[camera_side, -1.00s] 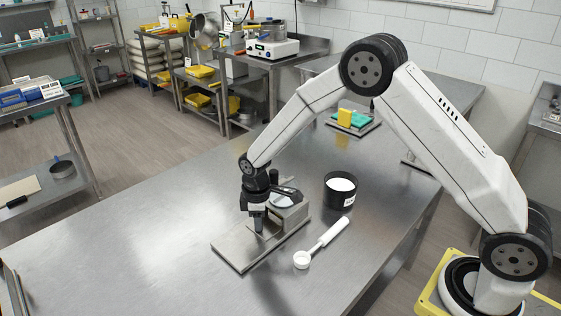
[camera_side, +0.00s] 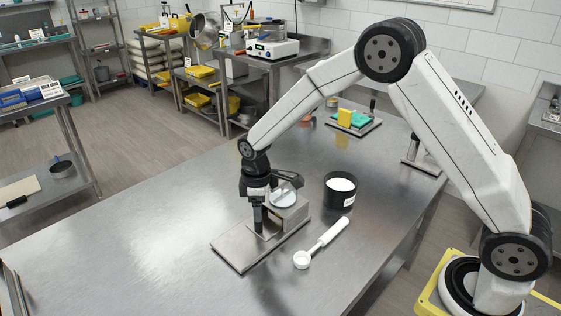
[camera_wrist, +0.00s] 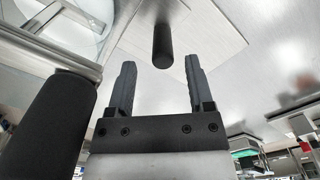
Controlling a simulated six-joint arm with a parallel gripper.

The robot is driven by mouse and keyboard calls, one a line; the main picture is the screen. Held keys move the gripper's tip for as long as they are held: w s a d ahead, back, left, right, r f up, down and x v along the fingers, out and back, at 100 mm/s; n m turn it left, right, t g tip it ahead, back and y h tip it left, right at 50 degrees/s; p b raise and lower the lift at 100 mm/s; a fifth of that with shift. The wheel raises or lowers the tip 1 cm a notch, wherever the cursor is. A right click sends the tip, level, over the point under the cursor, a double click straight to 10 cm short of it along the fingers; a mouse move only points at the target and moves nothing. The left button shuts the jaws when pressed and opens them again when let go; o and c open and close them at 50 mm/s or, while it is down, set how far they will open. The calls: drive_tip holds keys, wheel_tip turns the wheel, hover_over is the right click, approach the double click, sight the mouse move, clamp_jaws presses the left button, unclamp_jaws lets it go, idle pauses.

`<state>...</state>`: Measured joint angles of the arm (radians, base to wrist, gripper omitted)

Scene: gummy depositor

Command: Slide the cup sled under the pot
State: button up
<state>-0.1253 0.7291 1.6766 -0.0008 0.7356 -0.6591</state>
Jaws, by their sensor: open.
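The depositor stands on a flat metal base plate (camera_side: 232,252) in the middle of the bench. Its pot (camera_side: 284,198), pale inside, sits on a metal block (camera_side: 293,217) at the plate's far right end; part of it shows at the upper left of the wrist view (camera_wrist: 68,28). My gripper (camera_side: 258,222) points down over the plate, beside the block. In the wrist view my gripper (camera_wrist: 160,82) is open, with a black round post (camera_wrist: 163,45) in line with the gap between its fingers, apart from both. I cannot make out the cup sled for certain.
A black tub of white material (camera_side: 340,190) stands right of the depositor. A white-handled scoop (camera_side: 325,242) lies in front of it. A tray with a yellow block and green cloth (camera_side: 353,121) is at the back. The bench's left side is clear.

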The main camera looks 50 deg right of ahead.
drive_tip(key=shift+r, duration=1.75)
drive_tip(key=shift+s, duration=0.1)
drive_tip(key=shift+s+a, duration=0.15)
drive_tip(key=shift+s, duration=0.05)
drive_tip(key=s+d+r+m+t, duration=0.1)
drive_tip(key=s+d+m, duration=0.2)
drive_tip(key=s, duration=0.6)
drive_tip(key=s+d+r+m+t, duration=0.1)
drive_tip(key=s+d+r+m, duration=0.1)
drive_tip(key=s+m, duration=0.4)
drive_tip(key=s+d, duration=0.1)
drive_tip(key=s, duration=0.3)
drive_tip(key=shift+s+d+r+t, duration=0.15)
drive_tip(key=shift+t, duration=0.15)
